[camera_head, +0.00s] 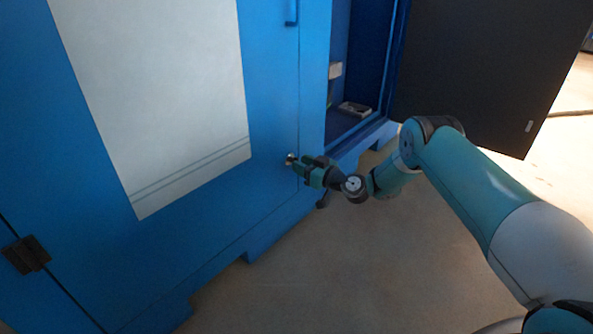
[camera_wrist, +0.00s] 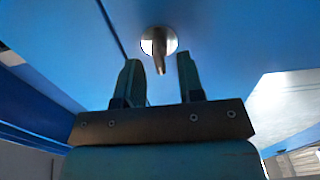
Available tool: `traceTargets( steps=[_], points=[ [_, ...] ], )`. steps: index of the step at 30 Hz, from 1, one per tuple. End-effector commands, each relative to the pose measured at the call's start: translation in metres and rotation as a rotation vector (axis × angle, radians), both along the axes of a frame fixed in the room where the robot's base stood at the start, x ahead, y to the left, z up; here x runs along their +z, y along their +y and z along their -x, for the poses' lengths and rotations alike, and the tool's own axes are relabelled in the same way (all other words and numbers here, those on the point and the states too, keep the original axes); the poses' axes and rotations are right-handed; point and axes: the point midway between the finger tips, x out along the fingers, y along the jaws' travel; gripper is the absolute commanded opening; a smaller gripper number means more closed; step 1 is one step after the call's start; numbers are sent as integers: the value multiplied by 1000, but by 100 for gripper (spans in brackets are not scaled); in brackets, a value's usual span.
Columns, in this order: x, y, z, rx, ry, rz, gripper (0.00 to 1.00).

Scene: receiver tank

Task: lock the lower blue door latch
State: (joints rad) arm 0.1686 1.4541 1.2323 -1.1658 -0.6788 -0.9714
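The lower latch (camera_head: 291,159) is a small metal knob on a round plate, low on the blue door (camera_head: 272,110) near its right edge. In the wrist view the latch (camera_wrist: 159,47) shows a round silver plate with a tapered lever pointing toward my gripper. My gripper (camera_head: 299,169) is right at the latch in the head view. In the wrist view my gripper (camera_wrist: 160,78) has its two fingers apart, one on each side of the lever's tip. The fingers do not appear to touch the lever. The blue door looks closed.
A blue handle (camera_head: 291,12) sits higher on the door. To the right is an open compartment (camera_head: 352,108) with small items inside, and a dark open door panel (camera_head: 485,65) beyond it. A hinge (camera_head: 26,255) is at lower left. The floor (camera_head: 330,270) is clear.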

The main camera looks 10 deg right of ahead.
Motion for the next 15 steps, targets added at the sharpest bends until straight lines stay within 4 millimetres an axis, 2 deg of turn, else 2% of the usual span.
traceTargets(
  steps=[6, 15],
  points=[
    [-2, 14, -19, 0, -1, 1, 35],
    [0, 15, -22, -1, 1, -1, 35]
  ],
)
